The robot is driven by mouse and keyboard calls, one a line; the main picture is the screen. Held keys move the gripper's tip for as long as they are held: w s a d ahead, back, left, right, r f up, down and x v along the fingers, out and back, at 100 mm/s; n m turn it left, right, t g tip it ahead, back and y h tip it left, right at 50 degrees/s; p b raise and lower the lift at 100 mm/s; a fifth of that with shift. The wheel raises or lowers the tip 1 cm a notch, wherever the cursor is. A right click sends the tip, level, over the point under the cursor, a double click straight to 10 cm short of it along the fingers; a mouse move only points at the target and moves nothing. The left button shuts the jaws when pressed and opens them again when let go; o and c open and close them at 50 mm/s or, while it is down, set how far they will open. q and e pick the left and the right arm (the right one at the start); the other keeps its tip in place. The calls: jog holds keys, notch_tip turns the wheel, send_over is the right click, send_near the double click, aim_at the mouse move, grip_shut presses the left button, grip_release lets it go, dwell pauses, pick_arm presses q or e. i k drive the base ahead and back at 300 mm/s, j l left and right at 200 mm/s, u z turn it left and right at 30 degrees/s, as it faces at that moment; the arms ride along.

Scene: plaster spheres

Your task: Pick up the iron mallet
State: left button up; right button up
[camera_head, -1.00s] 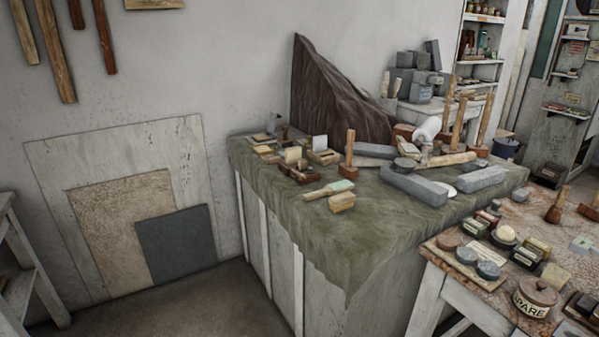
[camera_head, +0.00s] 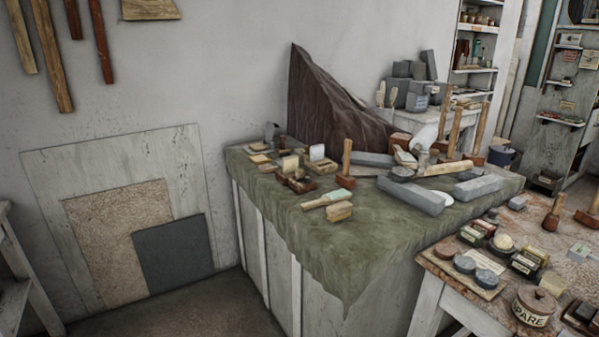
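Several mallets with upright wooden handles show, and I cannot tell which one is iron. One mallet (camera_head: 347,158) stands head-down on the green-draped bench (camera_head: 330,245), with a reddish-brown head. Taller mallets (camera_head: 480,129) stand at the back right of the bench, their heads partly hidden. A mallet with a dark brown head (camera_head: 552,217) stands on the right table (camera_head: 460,287), and another (camera_head: 590,215) is near the right edge. A small dark upright tool (camera_head: 269,133) at the bench's back left is too small to name. Neither gripper is in view.
Grey stone blocks (camera_head: 411,194) and a brush (camera_head: 326,199) lie on the bench. A dark brown draped shape (camera_head: 325,100) rises behind. The right table holds a lidded jar (camera_head: 534,305) and small tins. Bare floor (camera_head: 215,310) shows at the lower left. Boards (camera_head: 175,255) lean on the wall.

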aim_at(343, 178)
jog(key=i+j+z, duration=0.15)
jog(key=i+j, duration=0.95)
